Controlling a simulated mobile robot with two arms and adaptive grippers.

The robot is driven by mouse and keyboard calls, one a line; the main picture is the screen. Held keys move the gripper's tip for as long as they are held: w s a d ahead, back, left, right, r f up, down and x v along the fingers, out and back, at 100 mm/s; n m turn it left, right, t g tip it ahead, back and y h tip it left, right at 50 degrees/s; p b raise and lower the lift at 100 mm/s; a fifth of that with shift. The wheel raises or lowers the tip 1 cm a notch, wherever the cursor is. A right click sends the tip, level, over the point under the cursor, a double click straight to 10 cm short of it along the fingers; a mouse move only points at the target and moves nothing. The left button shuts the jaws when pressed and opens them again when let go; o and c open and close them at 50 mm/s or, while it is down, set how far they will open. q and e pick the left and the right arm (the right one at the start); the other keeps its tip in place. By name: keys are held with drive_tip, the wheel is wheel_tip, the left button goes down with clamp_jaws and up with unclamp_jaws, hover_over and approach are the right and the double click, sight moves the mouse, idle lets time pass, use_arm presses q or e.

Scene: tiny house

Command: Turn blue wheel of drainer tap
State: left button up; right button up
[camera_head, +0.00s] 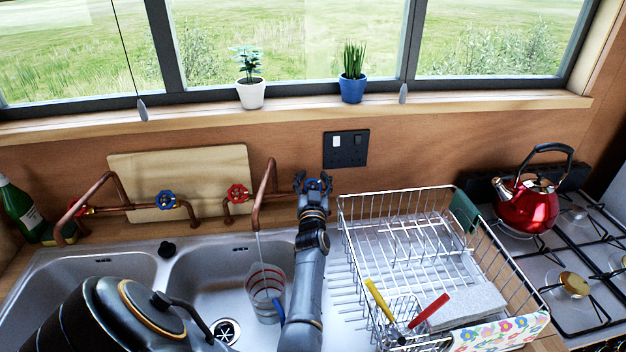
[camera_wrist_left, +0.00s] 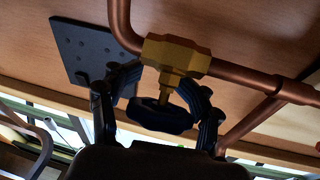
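The drainer tap is a copper pipe tap (camera_head: 264,190) on the back wall. It has a red wheel (camera_head: 237,192) on its left and a blue wheel (camera_head: 314,184) on its right. In the left wrist view the blue wheel (camera_wrist_left: 160,116) looks dark and sits below a brass valve body (camera_wrist_left: 176,55). My left gripper (camera_head: 313,180) is at the blue wheel with its fingers spread on either side. The left wrist view shows the open fingers (camera_wrist_left: 163,92) around the wheel; firm contact cannot be made out. My right gripper is not in view.
A thin stream falls from the spout into a measuring jug (camera_head: 266,292) in the sink (camera_head: 205,262). A wire dish rack (camera_head: 345,226) stands right of my forearm. Another tap with a red wheel (camera_head: 76,208) and blue wheel (camera_head: 166,199) is at left. A black socket plate (camera_head: 346,149) is behind.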

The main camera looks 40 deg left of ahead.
use_arm(q)
wheel_tip(320, 180, up, 10)
drive_tip(key=shift+d+f, duration=0.1)
drive_tip(key=shift+f, duration=0.1)
drive_tip(key=shift+s, duration=0.1)
